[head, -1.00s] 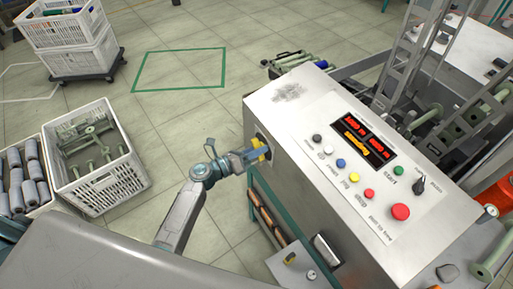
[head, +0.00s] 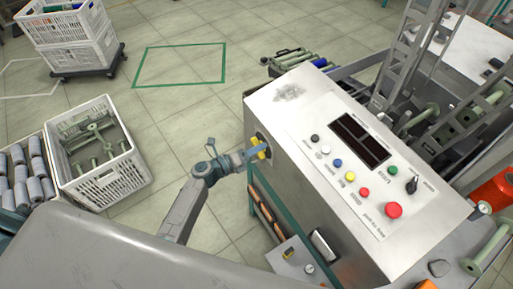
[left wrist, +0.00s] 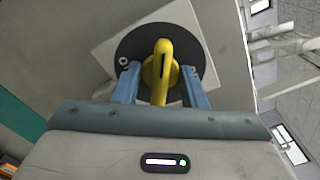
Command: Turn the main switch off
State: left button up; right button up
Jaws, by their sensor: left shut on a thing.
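The main switch is a yellow rotary handle (left wrist: 161,72) on a round black plate (left wrist: 133,47), set in the left side of the grey control cabinet (head: 330,215). In the head view the yellow handle (head: 259,148) shows at the cabinet's side. My left gripper (left wrist: 157,85) has its blue fingers on either side of the handle and is shut on it. In the head view my left gripper (head: 252,154) reaches the switch from the left. The display (head: 360,140) on the cabinet top is dark. My right gripper is not in view.
The cabinet top has several buttons, among them a large red one (head: 394,210), and a black knob (head: 412,185). A white crate (head: 118,177) with green bobbins stands on the floor at left. The tiled floor between crate and cabinet is clear.

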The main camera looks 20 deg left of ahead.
pick_arm(q)
jog(key=shift+r+n+p, duration=0.1)
jog(key=shift+n+p, duration=0.5)
jog(key=shift+p, duration=0.25)
jog(key=shift+n+p, duration=1.1)
jog(key=shift+n, duration=0.1)
jog(key=o, duration=1.6)
jog(key=shift+c, duration=0.2)
jog(key=shift+s+a, duration=0.1)
